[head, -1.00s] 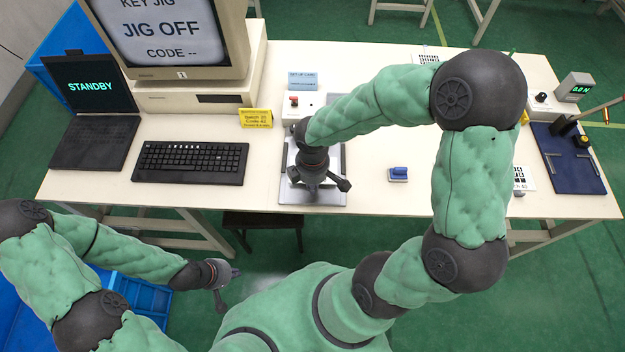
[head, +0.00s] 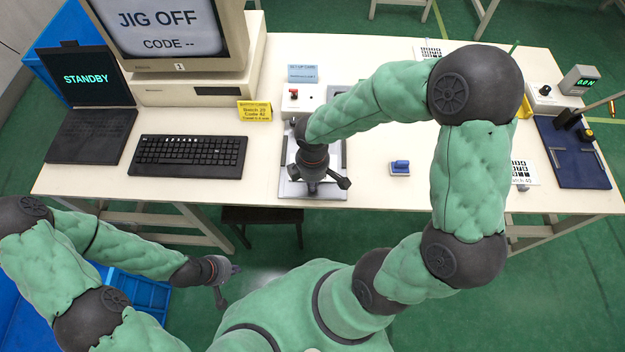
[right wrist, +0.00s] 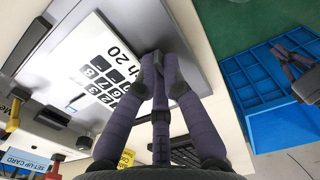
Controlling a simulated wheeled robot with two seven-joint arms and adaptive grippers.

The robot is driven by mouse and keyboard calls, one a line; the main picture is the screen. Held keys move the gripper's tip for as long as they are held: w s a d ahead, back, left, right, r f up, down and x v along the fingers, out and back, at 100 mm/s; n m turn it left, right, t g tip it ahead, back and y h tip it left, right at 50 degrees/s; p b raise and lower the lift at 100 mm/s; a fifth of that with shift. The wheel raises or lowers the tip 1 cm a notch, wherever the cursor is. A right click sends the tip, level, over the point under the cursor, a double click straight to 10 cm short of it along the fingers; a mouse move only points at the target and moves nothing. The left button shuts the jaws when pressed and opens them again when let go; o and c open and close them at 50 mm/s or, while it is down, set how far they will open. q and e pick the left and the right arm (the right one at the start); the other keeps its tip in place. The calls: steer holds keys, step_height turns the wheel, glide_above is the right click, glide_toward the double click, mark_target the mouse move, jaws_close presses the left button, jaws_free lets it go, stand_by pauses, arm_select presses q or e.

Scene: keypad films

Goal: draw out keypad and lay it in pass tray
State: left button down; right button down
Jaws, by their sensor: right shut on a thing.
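The keypad (right wrist: 105,70) is a white sheet with black number keys, and "ch 20" can be read on it. It lies in the grey jig (right wrist: 165,45) in the right wrist view. The jig (head: 284,187) also shows in the head view under my right gripper (head: 315,188), which hides most of the keypad there. My right gripper (right wrist: 160,80) is shut on the keypad's edge. My left gripper (head: 236,270) hangs empty in front of the table; its jaw opening is too small to judge. I cannot identify the pass tray by any label.
A blue compartmented bin (head: 150,298) stands low at the left. A keyboard (head: 188,157), a laptop (head: 88,130) reading STANDBY and a monitor (head: 160,25) reading JIG OFF are left of the jig. A blue stamp-like block (head: 400,167) and a navy fixture (head: 570,165) are at the right.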

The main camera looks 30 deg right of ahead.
steer(key=shift+f, duration=0.15)
steer(key=c, duration=1.3)
jaws_free()
step_height(320, 180, up, 12)
